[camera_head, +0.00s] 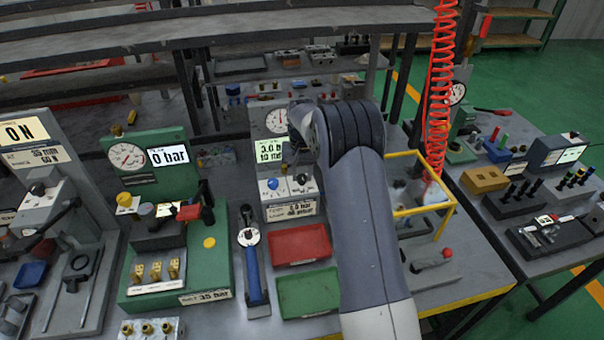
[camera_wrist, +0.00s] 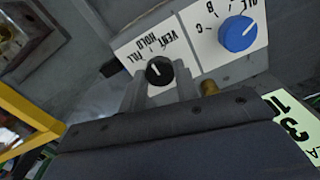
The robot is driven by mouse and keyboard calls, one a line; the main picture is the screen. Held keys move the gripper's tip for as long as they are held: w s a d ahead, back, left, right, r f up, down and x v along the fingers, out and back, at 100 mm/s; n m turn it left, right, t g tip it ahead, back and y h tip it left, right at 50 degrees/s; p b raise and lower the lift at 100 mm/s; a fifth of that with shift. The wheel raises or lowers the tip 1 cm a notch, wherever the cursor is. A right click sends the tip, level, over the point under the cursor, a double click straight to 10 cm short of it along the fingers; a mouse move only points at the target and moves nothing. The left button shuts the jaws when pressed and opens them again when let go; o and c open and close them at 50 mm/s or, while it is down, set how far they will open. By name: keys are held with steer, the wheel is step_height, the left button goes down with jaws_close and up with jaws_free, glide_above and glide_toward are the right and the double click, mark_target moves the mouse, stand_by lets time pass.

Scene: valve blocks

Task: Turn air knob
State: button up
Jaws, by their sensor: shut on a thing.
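A black knob (camera_wrist: 159,70) with a small white mark sits on a white plate lettered FILL, HOLD and VENT, upside down in the wrist view. My gripper (camera_wrist: 161,84) has its two grey fingers on either side of this knob and is shut on it. The mark's exact setting is hard to tell. A blue knob (camera_wrist: 237,33) on the neighbouring lettered plate is clear of the fingers. In the head view the blue knob (camera_head: 273,183) shows on the front of a grey gauge block (camera_head: 270,150).
A brass fitting (camera_wrist: 209,87) stands close to the right finger. Red (camera_head: 299,246) and green (camera_head: 308,293) trays lie before the gauge block. A yellow frame (camera_head: 440,205) stands to the right. A blue-handled lever (camera_head: 252,270) is at left.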

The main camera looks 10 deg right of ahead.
mark_target(302, 176)
stand_by(0.3)
steer(key=o, duration=1)
step_height(302, 176, up, 11)
steer(key=shift+f+b, duration=0.1)
steer(key=shift+b, duration=0.55)
steer(key=shift+f, duration=0.1)
step_height(302, 176, down, 11)
steer(key=shift+r+p, duration=0.15)
steer(key=shift+p, duration=0.55)
steer(key=shift+r, duration=0.1)
